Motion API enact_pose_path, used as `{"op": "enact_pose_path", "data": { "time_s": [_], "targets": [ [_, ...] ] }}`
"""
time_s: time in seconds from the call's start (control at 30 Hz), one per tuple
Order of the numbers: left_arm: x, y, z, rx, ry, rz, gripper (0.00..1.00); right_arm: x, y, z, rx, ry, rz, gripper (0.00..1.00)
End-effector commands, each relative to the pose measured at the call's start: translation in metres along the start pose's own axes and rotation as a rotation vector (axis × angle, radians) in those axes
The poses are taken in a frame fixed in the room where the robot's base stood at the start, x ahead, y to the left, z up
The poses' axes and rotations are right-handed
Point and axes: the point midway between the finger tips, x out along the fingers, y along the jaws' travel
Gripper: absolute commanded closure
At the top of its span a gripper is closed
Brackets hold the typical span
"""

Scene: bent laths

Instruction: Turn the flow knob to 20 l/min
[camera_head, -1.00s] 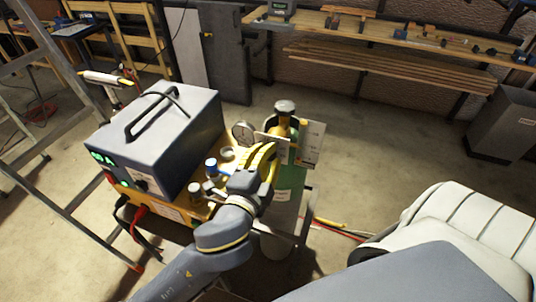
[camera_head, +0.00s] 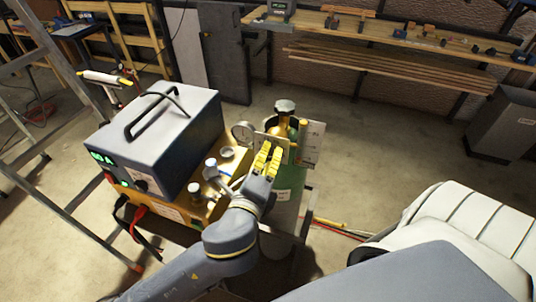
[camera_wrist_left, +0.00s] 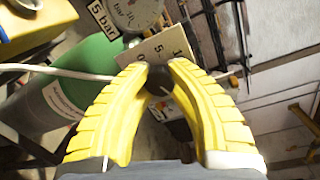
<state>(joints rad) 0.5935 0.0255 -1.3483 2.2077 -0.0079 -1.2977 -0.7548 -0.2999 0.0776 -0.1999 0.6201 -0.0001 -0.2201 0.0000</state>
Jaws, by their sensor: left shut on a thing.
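My left gripper (camera_head: 266,160) has yellow ribbed fingers and stands in front of the regulator on the green gas cylinder (camera_head: 290,178). In the left wrist view, the fingertips of my left gripper (camera_wrist_left: 158,72) are shut on a small dark round knob (camera_wrist_left: 158,83), partly hidden between them. A pale plate (camera_wrist_left: 165,48) with numbers, 5 and 10 among them, lies just behind the knob. A knob mark or pointer cannot be read. My right gripper is not in view.
A grey-blue machine (camera_head: 160,135) with a black handle and green display stands left of the cylinder, on a yellow unit with several knobs. A ladder (camera_head: 55,165) is at the left. A workbench (camera_head: 400,40) runs along the back; floor between is mostly clear.

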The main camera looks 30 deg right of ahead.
Motion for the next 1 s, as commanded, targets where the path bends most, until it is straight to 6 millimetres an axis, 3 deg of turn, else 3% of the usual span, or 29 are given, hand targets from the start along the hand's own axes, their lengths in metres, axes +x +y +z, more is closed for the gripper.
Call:
{"op": "enact_pose_path", "data": {
  "time_s": [0.57,0.6,0.87,1.0],
  "targets": [
    [0.0001,-0.0013,0.0005,0.026,-0.003,-0.004,1.00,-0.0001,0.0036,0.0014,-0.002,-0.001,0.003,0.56],
    [0.0001,-0.0013,0.0004,0.026,-0.003,-0.004,0.78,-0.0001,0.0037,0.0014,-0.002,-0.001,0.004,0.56],
    [0.0000,-0.0006,0.0001,0.026,-0.003,-0.002,0.48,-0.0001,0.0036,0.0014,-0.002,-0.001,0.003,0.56],
    [0.0000,-0.0003,0.0000,0.026,-0.002,-0.002,0.48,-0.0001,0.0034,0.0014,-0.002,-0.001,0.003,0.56]
  ]
}}
